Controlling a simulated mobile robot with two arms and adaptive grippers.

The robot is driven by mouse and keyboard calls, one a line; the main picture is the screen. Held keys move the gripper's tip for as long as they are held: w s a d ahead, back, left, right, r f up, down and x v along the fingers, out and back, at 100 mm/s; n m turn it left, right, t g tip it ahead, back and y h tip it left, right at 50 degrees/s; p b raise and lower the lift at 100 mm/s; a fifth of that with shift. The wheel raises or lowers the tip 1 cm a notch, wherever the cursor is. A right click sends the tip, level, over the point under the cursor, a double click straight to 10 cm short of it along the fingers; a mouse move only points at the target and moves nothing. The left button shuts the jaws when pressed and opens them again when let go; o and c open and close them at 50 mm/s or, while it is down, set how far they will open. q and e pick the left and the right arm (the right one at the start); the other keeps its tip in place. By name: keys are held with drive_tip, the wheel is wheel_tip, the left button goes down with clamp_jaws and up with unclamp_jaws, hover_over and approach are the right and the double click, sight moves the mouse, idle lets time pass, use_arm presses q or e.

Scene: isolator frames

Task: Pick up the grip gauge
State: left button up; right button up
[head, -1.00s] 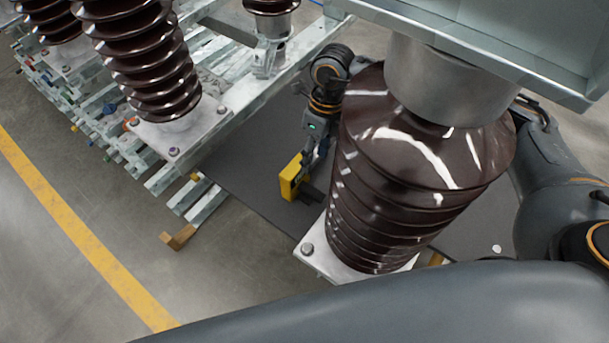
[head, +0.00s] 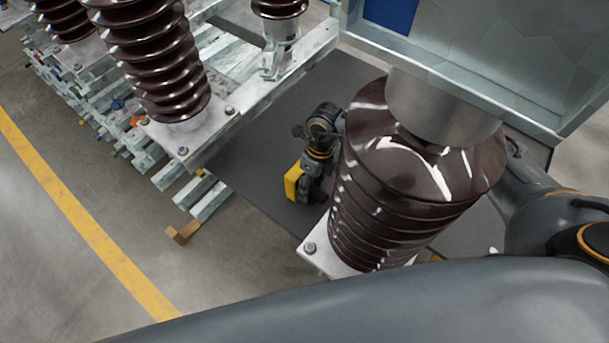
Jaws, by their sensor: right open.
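A yellow block-shaped object (head: 294,182), which I take to be the grip gauge, is on or just above the dark mat, left of the large brown insulator. My right gripper (head: 312,192) reaches down from behind that insulator, close against the right side of the yellow object. It is open. Its fingers are small and dark against the mat, and I cannot tell whether they touch the object or stand around it. Part of my right arm is hidden behind the insulator. My left gripper is not in view.
The large brown ribbed insulator (head: 405,180) on a pale base plate (head: 314,257) stands close on the right. More insulators (head: 165,75) on a metal frame (head: 250,95) stand at the left. A metal box (head: 480,60) overhangs top right. Bare dark mat (head: 245,165) lies left of the gripper.

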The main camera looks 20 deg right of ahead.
drive_tip(key=shift+r, duration=0.1)
clamp_jaws()
